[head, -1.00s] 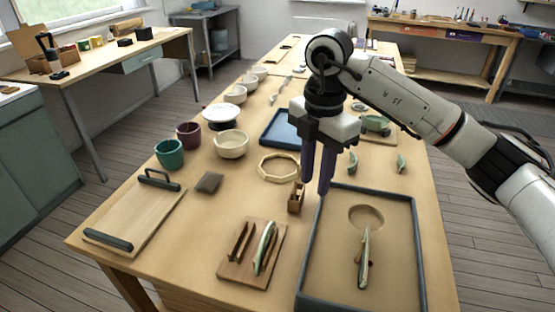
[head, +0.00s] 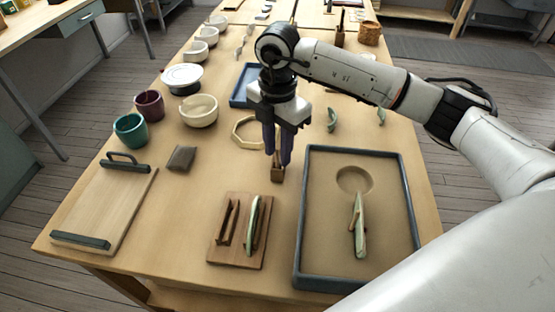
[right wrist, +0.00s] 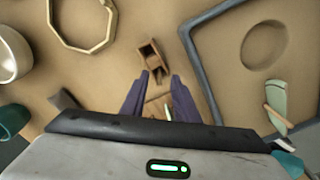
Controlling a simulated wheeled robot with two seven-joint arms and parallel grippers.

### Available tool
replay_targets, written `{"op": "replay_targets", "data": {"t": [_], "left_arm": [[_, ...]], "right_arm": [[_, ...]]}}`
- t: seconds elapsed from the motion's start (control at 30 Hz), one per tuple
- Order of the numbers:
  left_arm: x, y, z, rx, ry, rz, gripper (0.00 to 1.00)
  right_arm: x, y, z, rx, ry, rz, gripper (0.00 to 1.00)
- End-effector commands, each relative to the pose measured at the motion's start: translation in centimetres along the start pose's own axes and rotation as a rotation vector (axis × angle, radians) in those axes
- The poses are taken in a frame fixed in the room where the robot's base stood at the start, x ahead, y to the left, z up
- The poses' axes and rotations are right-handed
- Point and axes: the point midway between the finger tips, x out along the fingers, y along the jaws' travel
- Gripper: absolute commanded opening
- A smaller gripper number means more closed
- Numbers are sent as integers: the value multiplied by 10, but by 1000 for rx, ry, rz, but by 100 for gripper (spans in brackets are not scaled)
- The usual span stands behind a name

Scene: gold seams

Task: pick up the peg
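A small brown wooden block (head: 277,174), with dark openings, stands on the table left of the blue-rimmed tray. It also shows in the right wrist view (right wrist: 149,52). A short wooden piece at its near end (right wrist: 157,72) may be the peg; I cannot tell it clearly from the block. My right gripper (head: 278,158) points down just over the block. In the right wrist view its two purple fingers (right wrist: 160,78) are apart, with nothing held between them. My left gripper is not in view.
The tray (head: 299,215) holds sand with a round hollow and a green sherd (head: 360,228) with a thin brown piece against it. A wooden rack (head: 232,250) with a green sherd stands nearer. An octagonal ring (head: 236,134), bowls and cups lie behind and left.

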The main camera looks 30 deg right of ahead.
Motion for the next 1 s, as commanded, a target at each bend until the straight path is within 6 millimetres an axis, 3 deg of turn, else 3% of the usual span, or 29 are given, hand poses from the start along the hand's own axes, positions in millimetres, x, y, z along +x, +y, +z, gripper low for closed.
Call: {"op": "replay_targets", "data": {"t": [0.13,0.37,0.53,1.0], "left_arm": [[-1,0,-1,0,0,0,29],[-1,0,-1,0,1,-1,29],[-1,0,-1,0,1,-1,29],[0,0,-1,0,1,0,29]], "right_arm": [[12,0,0,0,0,1,28],[13,0,0,0,0,1,26],[12,0,0,0,0,1,0],[7,1,0,0,-1,3,0]]}}
